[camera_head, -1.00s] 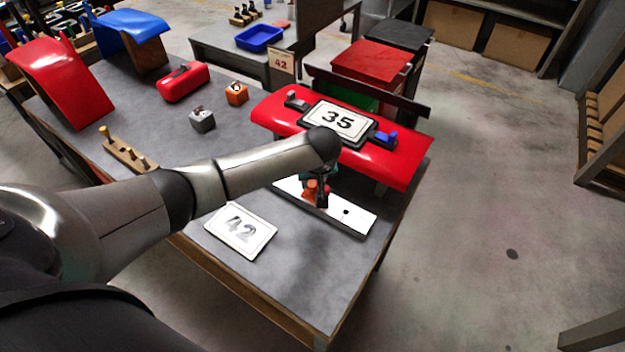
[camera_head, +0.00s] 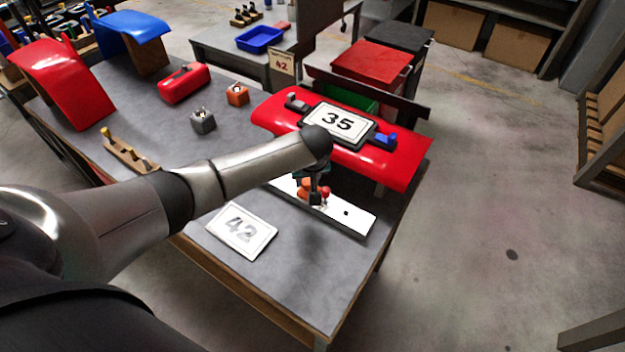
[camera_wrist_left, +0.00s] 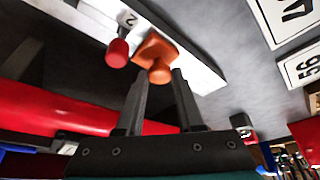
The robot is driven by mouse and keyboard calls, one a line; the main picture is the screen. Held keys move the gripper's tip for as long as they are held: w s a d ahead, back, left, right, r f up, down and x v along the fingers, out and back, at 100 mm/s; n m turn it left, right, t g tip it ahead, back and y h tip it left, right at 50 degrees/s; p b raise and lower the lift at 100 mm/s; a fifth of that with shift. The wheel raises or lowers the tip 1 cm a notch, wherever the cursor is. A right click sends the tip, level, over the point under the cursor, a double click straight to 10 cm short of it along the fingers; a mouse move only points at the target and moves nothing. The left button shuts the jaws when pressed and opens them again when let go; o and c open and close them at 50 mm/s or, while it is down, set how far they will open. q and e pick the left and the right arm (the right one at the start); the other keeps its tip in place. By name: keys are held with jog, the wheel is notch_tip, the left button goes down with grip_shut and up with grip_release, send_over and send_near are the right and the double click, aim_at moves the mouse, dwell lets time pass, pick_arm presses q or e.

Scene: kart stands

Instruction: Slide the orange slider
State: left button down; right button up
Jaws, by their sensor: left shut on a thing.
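The orange slider (camera_head: 305,191) sits on a white rail board (camera_head: 352,215) on the grey table. In the left wrist view the slider's orange knob (camera_wrist_left: 158,70) is between the fingertips of my left gripper (camera_wrist_left: 160,78), which is shut on it. In the head view my left gripper (camera_head: 314,192) is over the board and partly hides the slider. A red knob (camera_head: 326,191) stands beside the slider; it also shows in the left wrist view (camera_wrist_left: 117,53), with a "2" mark near it on the white board (camera_wrist_left: 205,78). My right gripper is not in view.
A red panel (camera_head: 400,170) with a "35" plate (camera_head: 338,121) stands just behind the board. A "42" plate (camera_head: 241,230) lies in front to the left. The table's front right is clear.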

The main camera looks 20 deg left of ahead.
pick_arm(q)
jog(key=a, duration=0.3)
jog(key=w+a, duration=0.1)
jog(key=a, duration=0.7)
jog(key=shift+w, duration=0.2)
jog(key=shift+a, duration=0.45)
jog(key=c, duration=0.6)
grip_release()
jog(key=shift+w+a, duration=0.1)
jog(key=shift+o, duration=0.3)
jog(key=shift+r, duration=0.1)
